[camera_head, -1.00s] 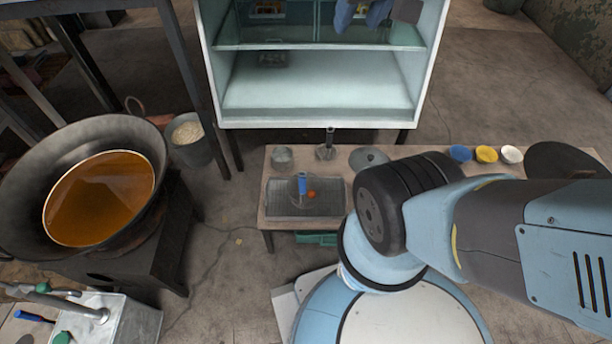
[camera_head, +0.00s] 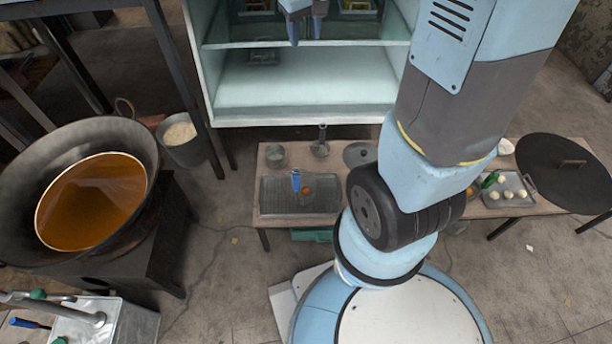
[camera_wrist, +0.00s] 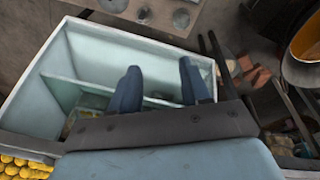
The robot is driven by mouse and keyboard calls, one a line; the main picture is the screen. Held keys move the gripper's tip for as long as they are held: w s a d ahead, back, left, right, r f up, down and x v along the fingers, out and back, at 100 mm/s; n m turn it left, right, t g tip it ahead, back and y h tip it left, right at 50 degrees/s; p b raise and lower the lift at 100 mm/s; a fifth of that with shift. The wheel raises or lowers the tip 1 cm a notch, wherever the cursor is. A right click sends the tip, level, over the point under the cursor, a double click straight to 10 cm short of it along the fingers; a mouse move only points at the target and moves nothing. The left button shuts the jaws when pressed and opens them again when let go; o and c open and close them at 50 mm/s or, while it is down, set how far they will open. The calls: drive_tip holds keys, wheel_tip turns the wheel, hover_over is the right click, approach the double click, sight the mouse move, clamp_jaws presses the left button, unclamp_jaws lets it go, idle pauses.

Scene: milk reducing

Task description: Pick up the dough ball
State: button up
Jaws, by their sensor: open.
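Several small pale dough balls (camera_head: 508,194) sit in a metal tray (camera_head: 492,202) on the right part of the low table. My gripper (camera_head: 306,38) is at the top of the head view, in front of the glass-shelved cabinet and far from the tray. In the wrist view, my gripper (camera_wrist: 160,82) has its two blue fingers spread apart with nothing between them. The dough balls cannot be made out in the wrist view.
The cabinet (camera_head: 305,116) stands behind the table (camera_head: 262,190). A blue-handled tool (camera_head: 296,180) and a small orange ball (camera_head: 306,190) are at a dark griddle-like tray (camera_head: 275,196). A round dark lid (camera_head: 566,165) lies at right. A wide pan of amber liquid (camera_head: 95,205) stands at left.

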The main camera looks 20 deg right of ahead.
drive_tip(key=w+f+n+g, duration=0.1)
drive_tip(key=w+f, duration=0.5)
drive_tip(key=f, duration=0.4)
drive_tip(key=n+g+h, duration=0.1)
drive_tip(key=n+g, duration=0.2)
drive_tip(key=g, duration=0.1)
approach(305, 188)
drive_tip(key=shift+n, duration=0.3)
drive_tip(key=x, duration=0.4)
drive_tip(key=shift+w+a+f, duration=0.1)
drive_tip(key=shift+w, duration=0.05)
drive_tip(key=shift+s+x, duration=0.15)
drive_tip(key=shift+x, duration=1.25)
drive_tip(key=shift+s+x, duration=0.1)
drive_tip(key=shift+x, duration=1.3)
drive_tip(key=c, duration=0.4)
